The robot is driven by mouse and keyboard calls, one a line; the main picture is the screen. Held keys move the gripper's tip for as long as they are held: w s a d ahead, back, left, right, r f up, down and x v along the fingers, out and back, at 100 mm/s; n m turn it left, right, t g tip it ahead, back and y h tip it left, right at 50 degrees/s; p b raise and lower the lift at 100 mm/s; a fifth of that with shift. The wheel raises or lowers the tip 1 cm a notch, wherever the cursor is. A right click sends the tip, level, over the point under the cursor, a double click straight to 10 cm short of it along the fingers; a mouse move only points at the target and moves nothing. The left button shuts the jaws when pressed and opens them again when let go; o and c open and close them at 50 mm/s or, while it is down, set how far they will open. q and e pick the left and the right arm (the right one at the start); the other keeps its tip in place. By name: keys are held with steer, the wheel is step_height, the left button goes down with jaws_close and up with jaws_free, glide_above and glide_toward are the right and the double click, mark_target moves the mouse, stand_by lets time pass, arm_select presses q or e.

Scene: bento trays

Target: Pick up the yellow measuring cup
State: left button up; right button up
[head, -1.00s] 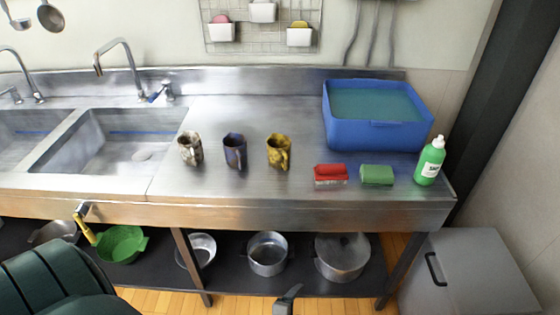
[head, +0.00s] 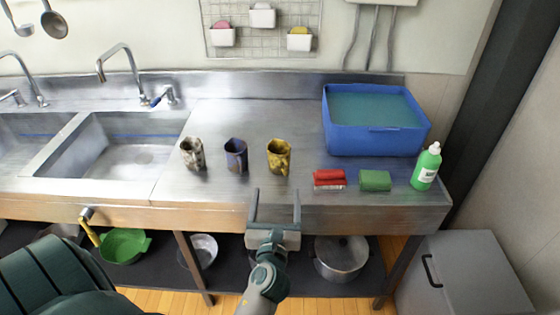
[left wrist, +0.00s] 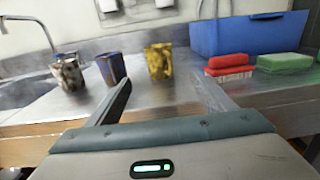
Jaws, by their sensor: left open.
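The yellow measuring cup (head: 278,156) looks like a yellow mug with dark mottling. It stands upright on the steel counter, with its handle toward the right front in the head view. It also shows in the left wrist view (left wrist: 158,62), ahead between the finger lines. My left gripper (head: 274,192) is open and empty at the counter's front edge, in front of the yellow cup and apart from it. Its two fingers (left wrist: 163,88) point toward the cup in the left wrist view. My right gripper is not in view.
A blue-brown mug (head: 235,156) and a speckled mug (head: 192,154) stand left of the yellow cup. A red brush (head: 329,179), a green sponge (head: 375,180) and a green bottle (head: 426,167) are to the right. A blue tub (head: 375,138) stands behind them. A sink (head: 120,155) lies left.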

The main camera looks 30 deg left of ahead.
mark_target(278, 163)
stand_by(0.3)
arm_select(q)
steer(key=p+x, duration=0.2)
steer(key=x, duration=0.9)
steer(key=shift+w+a, duration=0.15)
steer(key=shift+w, duration=0.1)
steer(key=shift+w+a, duration=0.2)
steer(key=shift+w, duration=0.1)
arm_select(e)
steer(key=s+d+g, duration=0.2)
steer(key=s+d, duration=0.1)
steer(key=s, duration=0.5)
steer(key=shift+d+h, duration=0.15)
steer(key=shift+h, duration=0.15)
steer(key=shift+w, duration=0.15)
arm_select(q)
steer(key=shift+w+a, duration=0.15)
steer(key=shift+w, duration=0.05)
steer(key=shift+p+x, duration=0.5)
steer(key=shift+x, duration=1.8)
steer(key=shift+a+f, duration=0.1)
steer(key=shift+f, duration=0.05)
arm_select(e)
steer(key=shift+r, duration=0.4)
